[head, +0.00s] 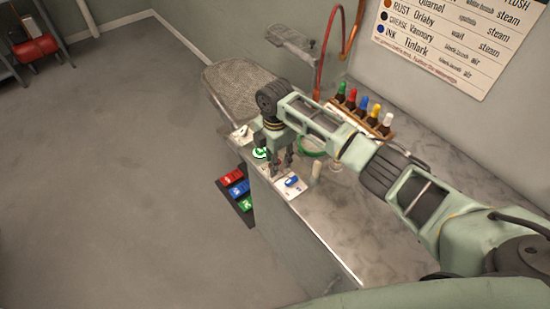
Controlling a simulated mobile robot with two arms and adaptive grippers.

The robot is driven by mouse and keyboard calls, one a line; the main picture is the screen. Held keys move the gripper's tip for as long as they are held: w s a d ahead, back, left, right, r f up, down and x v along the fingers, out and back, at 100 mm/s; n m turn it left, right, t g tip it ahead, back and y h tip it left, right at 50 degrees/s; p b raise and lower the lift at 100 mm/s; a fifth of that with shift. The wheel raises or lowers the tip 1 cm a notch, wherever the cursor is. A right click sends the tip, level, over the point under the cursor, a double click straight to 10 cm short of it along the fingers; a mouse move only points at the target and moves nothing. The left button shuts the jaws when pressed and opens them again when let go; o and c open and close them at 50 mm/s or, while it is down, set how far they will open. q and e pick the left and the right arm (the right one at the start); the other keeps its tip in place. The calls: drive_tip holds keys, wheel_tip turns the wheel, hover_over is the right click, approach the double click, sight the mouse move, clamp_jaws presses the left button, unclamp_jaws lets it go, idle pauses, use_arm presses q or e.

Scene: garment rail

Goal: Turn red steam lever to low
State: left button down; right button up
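My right gripper (281,164) points down over the front left edge of the steel counter (345,235). Its two dark fingers stand apart, with nothing visible between them. Small white control plates lie along this edge. One plate carries a blue knob or lever (291,181) just right of the fingers. A round green control (260,153) is just left of them. Another white plate (240,132) is farther back, its details too small to tell. I cannot make out a red lever; my gripper and wrist cover part of this row. My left gripper is out of view.
Red, blue and green pedals (237,188) lie on the floor beside the counter. A rack of coloured-cap bottles (362,110) stands by the wall. A padded board (238,85) and red hose (326,50) are behind. Open floor lies left.

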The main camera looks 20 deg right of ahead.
drive_tip(key=shift+w, duration=0.15)
clamp_jaws()
drive_tip(key=shift+a+r+m+p, duration=0.1)
drive_tip(key=shift+r+m+p, duration=0.05)
drive_tip(key=shift+m+p, duration=1.6)
drive_tip(key=shift+m, duration=0.15)
drive_tip(key=m+p, duration=0.2)
drive_tip(key=m, duration=0.2)
drive_tip(key=shift+w+m+p, duration=0.1)
drive_tip(key=shift+m+p, duration=0.25)
drive_tip(key=shift+m, duration=0.05)
